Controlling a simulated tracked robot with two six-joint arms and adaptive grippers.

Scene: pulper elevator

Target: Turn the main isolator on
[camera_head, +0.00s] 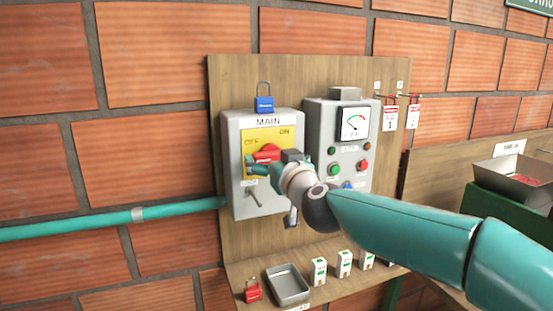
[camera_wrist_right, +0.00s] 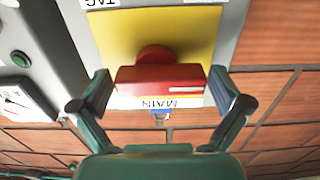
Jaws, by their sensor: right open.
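The main isolator is a grey box (camera_head: 233,187) marked MAIN, with OFF and ON printed on a yellow plate (camera_head: 283,136). Its red handle (camera_head: 267,153) shows partly behind my right gripper (camera_head: 262,166). In the right wrist view the red handle (camera_wrist_right: 160,79) lies between the two fingertips of my right gripper (camera_wrist_right: 165,94). The fingers are open, one at each side of the handle, with gaps visible. The white mark on the handle is at its right end in that view. My left gripper is out of view.
A blue padlock (camera_head: 264,104) sits on top of the isolator box. A control panel (camera_head: 318,120) with a meter and buttons is close on the right. Below are a red padlock (camera_head: 253,291), a grey tray (camera_head: 289,296) and several small white boxes on the shelf.

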